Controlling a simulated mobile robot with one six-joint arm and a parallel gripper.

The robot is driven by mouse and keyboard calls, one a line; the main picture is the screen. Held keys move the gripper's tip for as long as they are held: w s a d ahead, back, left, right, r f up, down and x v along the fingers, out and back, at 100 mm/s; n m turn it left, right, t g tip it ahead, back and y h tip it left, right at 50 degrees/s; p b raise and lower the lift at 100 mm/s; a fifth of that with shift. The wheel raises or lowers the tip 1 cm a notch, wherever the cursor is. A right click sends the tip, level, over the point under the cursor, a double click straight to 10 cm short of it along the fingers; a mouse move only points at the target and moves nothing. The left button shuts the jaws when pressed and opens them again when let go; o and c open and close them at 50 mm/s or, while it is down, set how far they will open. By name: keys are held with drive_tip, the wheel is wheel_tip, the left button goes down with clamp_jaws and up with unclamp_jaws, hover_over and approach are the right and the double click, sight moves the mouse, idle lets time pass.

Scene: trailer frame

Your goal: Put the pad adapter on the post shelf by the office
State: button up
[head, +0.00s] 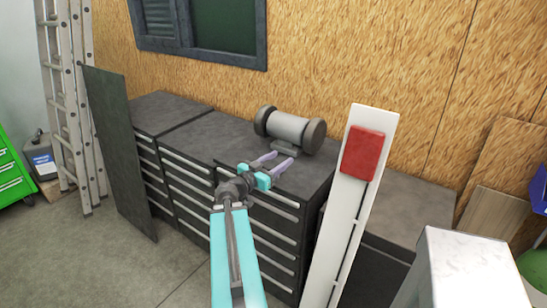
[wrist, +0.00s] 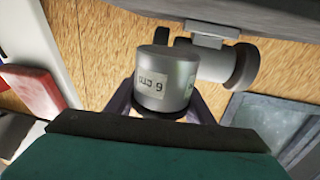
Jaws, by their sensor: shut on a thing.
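My gripper (head: 283,158) reaches out over the front edge of the dark drawer cabinets in the head view. In the head view the cylinder does not stand out between the fingers. I cannot make out a shelf that is clearly the post shelf by the office.
A grey bench grinder (head: 290,131) stands on the cabinet top (head: 205,137), just beyond my gripper. A tall white panel with a red box (head: 362,152) stands to the right. A dark board (head: 118,150) and a ladder (head: 68,100) lean at the left. Bare floor (head: 80,255) lies at lower left.

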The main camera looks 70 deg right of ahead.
drive_tip(key=shift+d+b, duration=0.1)
drive_tip(key=shift+b, duration=0.9)
drive_tip(key=shift+w+d+f+p, duration=0.15)
drive_tip(key=shift+w+d+p, duration=0.8)
drive_tip(key=shift+d, duration=0.9)
drive_tip(key=shift+w+d+f+p, duration=0.2)
drive_tip(key=shift+w+d+p, duration=0.7)
drive_tip(key=shift+d, duration=0.95)
drive_tip(key=shift+w+d+f+p, duration=0.15)
drive_tip(key=shift+w+d+p, duration=0.8)
drive_tip(key=shift+d, duration=0.9)
drive_tip(key=shift+w, duration=0.15)
drive_tip(key=shift+w+d, duration=0.2)
drive_tip(key=shift+d, duration=0.15)
drive_tip(key=shift+f+p, duration=0.25)
drive_tip(key=shift+p, duration=0.1)
drive_tip(key=shift+f+p, duration=0.8)
drive_tip(key=shift+f, duration=0.75)
drive_tip(key=shift+f+b, duration=0.15)
drive_tip(key=shift+b, duration=0.2)
